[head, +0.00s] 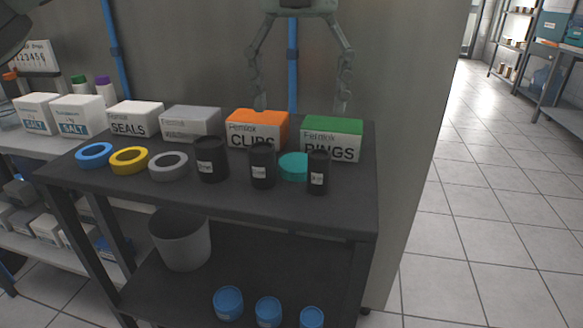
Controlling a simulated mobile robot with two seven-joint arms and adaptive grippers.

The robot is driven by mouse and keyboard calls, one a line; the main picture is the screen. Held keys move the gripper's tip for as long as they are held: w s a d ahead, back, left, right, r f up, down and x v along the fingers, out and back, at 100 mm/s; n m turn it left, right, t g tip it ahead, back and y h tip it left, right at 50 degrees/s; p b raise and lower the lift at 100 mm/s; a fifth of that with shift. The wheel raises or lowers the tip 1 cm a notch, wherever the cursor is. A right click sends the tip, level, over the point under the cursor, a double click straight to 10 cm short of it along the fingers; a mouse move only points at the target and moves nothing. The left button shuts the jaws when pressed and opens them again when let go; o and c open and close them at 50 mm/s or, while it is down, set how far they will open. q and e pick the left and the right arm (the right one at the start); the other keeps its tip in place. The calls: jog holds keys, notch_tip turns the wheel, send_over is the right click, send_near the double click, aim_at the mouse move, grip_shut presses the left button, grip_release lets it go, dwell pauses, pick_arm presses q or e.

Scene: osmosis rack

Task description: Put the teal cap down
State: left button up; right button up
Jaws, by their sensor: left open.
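The teal cap (293,168) lies flat on the dark table, between two black canisters, the middle one (262,166) and the right one (317,172). They hide parts of its sides. My left gripper (301,106) is open and empty, fingers pointing down. It shows above the cap in the picture, its fingertips near the tops of the orange clips box (257,118) and the green-topped rings box (333,125). It is apart from the cap. My right gripper is not in view.
Another black canister (211,160) and blue (94,155), yellow (129,160) and grey (168,167) rings stand to the left. Seals (134,118) and grey (191,121) boxes line the back. A grey bucket (180,245) and blue-lidded pots (268,312) are below. The table's front right is bare.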

aim_at(298, 161)
pick_arm(q)
jog(key=shift+f+n, duration=0.1)
jog(key=shift+n, duration=0.3)
jog(key=shift+f, duration=0.2)
notch_tip(298, 161, down, 7)
jog(key=shift+f, duration=0.15)
jog(key=c, duration=0.8)
jog(key=shift+c, duration=0.2)
